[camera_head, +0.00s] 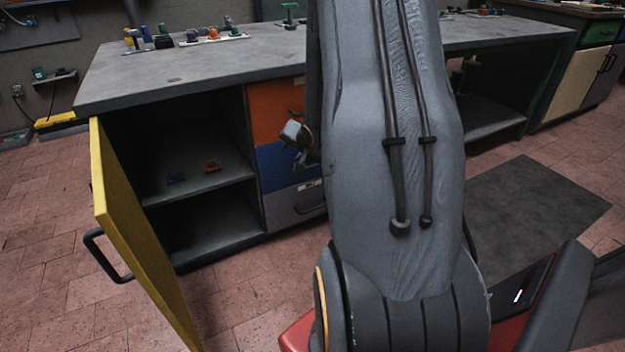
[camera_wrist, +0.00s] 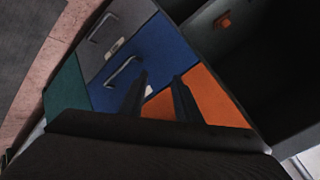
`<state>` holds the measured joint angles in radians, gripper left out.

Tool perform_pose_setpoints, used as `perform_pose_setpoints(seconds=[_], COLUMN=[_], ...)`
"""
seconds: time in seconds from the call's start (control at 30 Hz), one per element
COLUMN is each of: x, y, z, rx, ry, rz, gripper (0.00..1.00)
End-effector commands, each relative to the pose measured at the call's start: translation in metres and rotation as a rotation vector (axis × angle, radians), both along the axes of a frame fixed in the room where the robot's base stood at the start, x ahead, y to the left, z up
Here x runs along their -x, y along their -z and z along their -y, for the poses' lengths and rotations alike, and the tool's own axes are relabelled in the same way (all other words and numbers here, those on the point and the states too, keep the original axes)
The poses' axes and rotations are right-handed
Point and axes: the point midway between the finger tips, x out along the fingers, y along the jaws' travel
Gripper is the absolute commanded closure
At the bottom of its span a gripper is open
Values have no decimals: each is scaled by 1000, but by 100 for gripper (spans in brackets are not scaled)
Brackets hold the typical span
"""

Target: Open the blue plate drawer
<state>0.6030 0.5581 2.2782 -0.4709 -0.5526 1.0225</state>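The blue drawer (camera_head: 272,168) is in the bench front, below an orange drawer and above a grey one. It looks flush with its neighbours, and my arm hides its right part in the head view. In the wrist view the blue drawer (camera_wrist: 165,48) shows its dark bar handle (camera_wrist: 122,73) and a pale label. My gripper (camera_wrist: 161,80) points at the drawer fronts near the blue and orange boundary. Its two fingers are apart with nothing between them. The handle lies left of the fingers, not between them. My arm hides the fingertips in the head view.
The orange drawer (camera_head: 268,112) and grey drawer (camera_head: 290,208) adjoin the blue one. A yellow door (camera_head: 130,225) stands open at left, beside an open cabinet with small items on its shelf. Several small objects stand on the benchtop (camera_head: 180,72). A dark mat (camera_head: 530,205) lies at right.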

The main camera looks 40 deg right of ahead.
Motion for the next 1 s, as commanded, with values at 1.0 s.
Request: perform_pose_setpoints(seconds=[1.0], x=[-34], y=[165], z=[151], rx=[-513], ry=[296], rz=[659], gripper=[70])
